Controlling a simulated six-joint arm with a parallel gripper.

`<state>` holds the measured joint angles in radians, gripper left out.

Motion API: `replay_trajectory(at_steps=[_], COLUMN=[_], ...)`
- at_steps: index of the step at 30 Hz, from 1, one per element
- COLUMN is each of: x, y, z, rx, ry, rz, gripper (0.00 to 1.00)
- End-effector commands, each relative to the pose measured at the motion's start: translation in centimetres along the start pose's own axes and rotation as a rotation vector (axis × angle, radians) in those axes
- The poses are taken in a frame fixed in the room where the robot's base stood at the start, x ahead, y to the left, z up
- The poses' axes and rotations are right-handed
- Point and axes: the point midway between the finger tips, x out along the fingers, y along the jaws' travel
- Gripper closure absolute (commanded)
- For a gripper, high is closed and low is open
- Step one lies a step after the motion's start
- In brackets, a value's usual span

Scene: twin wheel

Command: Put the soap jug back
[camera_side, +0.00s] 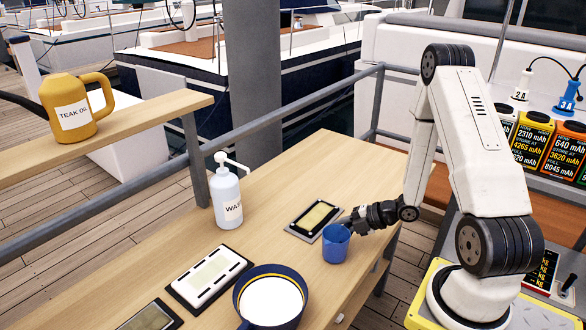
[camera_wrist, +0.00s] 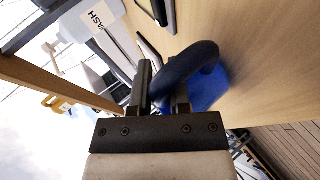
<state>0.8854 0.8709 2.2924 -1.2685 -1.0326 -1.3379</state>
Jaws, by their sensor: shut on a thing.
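A small blue jug (camera_side: 335,246) is at the right part of the wooden bench, upright as far as I can see. My gripper (camera_side: 352,224) reaches it from the right and is shut on its handle. In the wrist view the dark blue handle (camera_wrist: 200,59) curves between the fingers of my gripper (camera_wrist: 163,90), with the blue body (camera_wrist: 209,90) behind it. I cannot tell whether the jug's base touches the bench. Its inside is mostly hidden.
A white pump bottle (camera_side: 227,200) stands at the bench's far edge. A dark-framed pad (camera_side: 316,219) lies just behind the jug. A blue pot with white contents (camera_side: 270,302), a white tray (camera_side: 210,277) and another frame (camera_side: 147,318) lie nearer. A yellow teak oil jug (camera_side: 75,115) stands on a raised shelf (camera_side: 150,116).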

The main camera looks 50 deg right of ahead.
Motion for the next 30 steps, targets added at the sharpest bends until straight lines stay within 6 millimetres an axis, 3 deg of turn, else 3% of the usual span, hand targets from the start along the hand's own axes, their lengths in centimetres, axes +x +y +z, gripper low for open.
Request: replay_trajectory(at_steps=[28,29,30], x=[0.38,0.39,0.38], y=[-0.59,-0.6,-0.58], z=[0.16,0.17,0.17], rx=[0.0,-0.001,-0.001], ry=[0.0,0.0,0.0], rz=[0.001,0.001,0.001], gripper=[1.0,0.74,0.62])
